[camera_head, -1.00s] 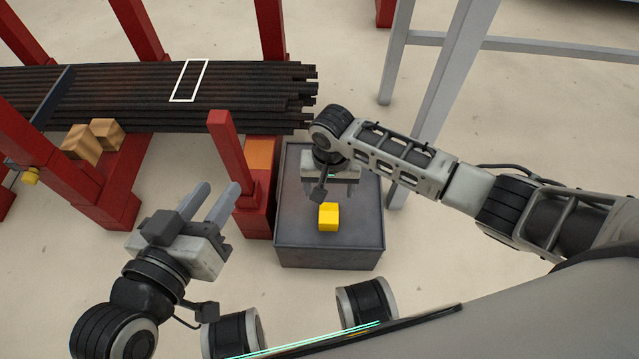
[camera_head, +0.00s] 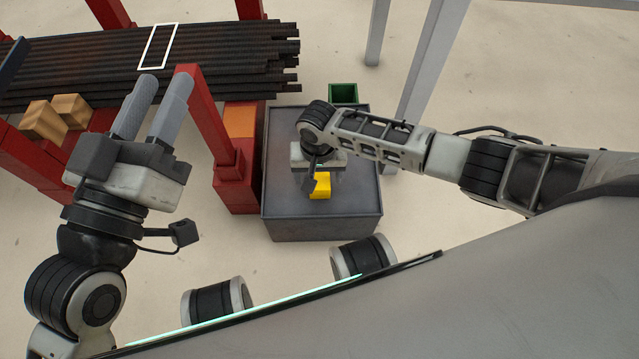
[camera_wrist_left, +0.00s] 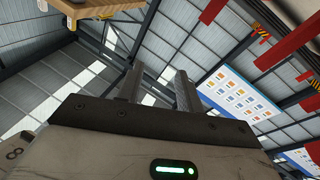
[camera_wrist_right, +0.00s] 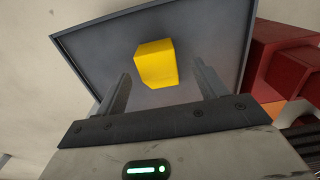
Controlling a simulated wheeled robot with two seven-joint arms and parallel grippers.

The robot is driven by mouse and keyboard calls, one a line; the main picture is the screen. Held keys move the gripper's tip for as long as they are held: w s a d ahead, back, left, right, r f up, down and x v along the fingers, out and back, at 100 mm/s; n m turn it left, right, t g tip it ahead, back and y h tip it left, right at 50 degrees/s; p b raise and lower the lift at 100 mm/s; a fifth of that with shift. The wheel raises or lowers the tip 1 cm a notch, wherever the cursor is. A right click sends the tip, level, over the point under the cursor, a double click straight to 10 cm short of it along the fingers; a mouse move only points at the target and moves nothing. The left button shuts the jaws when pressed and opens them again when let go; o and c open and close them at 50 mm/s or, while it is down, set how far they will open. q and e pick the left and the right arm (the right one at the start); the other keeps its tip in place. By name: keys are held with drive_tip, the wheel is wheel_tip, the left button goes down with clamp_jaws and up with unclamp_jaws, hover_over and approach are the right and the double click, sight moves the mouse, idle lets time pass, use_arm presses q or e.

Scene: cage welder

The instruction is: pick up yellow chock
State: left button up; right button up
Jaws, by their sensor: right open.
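The yellow chock (camera_head: 320,186) sits on the grey metal box top (camera_head: 340,226), partly hidden by my right gripper in the head view. My right gripper (camera_head: 318,172) is over the box, just above the chock. In the right wrist view the chock (camera_wrist_right: 156,64) lies ahead of and between the two open fingers, with nothing held. The box's rim (camera_wrist_right: 90,28) shows around it there. My left gripper (camera_head: 150,108) is raised at the left of the head view, its fingers apart and empty. In the left wrist view its fingers (camera_wrist_left: 157,90) point toward the roof.
A red post and base (camera_head: 233,180) with an orange block (camera_head: 240,121) stand left of the box. A bundle of dark bars (camera_head: 200,62) lies on red supports behind. Wooden blocks (camera_head: 44,121) are at left. A green bin (camera_head: 343,93) stands behind the box.

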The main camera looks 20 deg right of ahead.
sight(320, 182)
drive_tip(key=f+b, duration=0.1)
drive_tip(key=f, duration=0.2)
drive_tip(key=shift+s+d+f+b, duration=0.1)
drive_tip(key=shift+s+f+b, duration=0.1)
drive_tip(key=shift+b, duration=0.2)
drive_tip(key=c, duration=1.1)
use_arm(q)
wheel_tip(320, 182, up, 4)
drive_tip(key=m+t+h, duration=0.1)
drive_tip(key=m, duration=0.1)
drive_tip(key=m+t+h, duration=0.1)
drive_tip(key=m, duration=0.1)
drive_tip(key=shift+a+r+h, duration=0.15)
drive_tip(key=shift+r+h, duration=0.05)
drive_tip(key=shift+h, duration=0.1)
drive_tip(key=shift+w, duration=0.1)
